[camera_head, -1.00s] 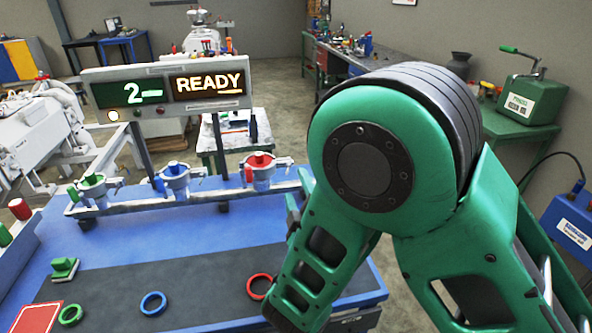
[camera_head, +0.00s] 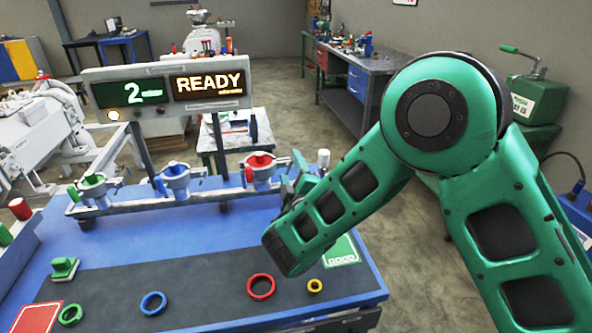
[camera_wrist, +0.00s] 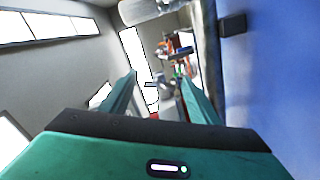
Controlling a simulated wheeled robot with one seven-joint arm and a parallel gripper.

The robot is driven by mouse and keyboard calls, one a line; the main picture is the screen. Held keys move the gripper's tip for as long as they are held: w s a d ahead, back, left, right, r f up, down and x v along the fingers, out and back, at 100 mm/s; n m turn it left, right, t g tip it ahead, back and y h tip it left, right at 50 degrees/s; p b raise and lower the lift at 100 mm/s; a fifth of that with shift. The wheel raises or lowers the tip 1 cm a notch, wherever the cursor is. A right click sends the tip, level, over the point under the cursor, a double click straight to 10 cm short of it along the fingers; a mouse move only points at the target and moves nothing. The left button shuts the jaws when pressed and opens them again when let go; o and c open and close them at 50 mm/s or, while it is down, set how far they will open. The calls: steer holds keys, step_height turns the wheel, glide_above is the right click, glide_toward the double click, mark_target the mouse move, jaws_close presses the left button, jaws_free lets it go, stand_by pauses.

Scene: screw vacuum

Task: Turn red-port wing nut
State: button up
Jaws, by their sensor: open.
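The red-port wing nut (camera_head: 259,160) sits on top of the rightmost of three silver ports on the rail, in the head view. Blue (camera_head: 177,168) and green (camera_head: 92,181) topped ports stand to its left. My gripper (camera_head: 297,182) is just right of the red port, apart from it, and partly hidden by my own wrist in the head view. In the wrist view my two green fingers (camera_wrist: 158,88) are spread with nothing between them. The wrist view is tilted, and I cannot tell for sure which port shows beyond the fingers.
A display (camera_head: 168,87) behind the rail reads 2 and READY. Red (camera_head: 261,286), blue (camera_head: 153,303), green (camera_head: 70,314) and yellow (camera_head: 315,286) rings lie on the dark mat (camera_head: 205,290). A white-topped post (camera_head: 323,159) stands right of my gripper.

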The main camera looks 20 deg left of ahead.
steer(key=shift+w+a, duration=0.25)
steer(key=shift+w, duration=0.2)
steer(key=c, duration=1.1)
steer(key=shift+o, duration=0.2)
steer(key=shift+r+m, duration=0.1)
steer(key=shift+m, duration=0.4)
steer(key=o, duration=1.1)
steer(key=shift+c, duration=0.2)
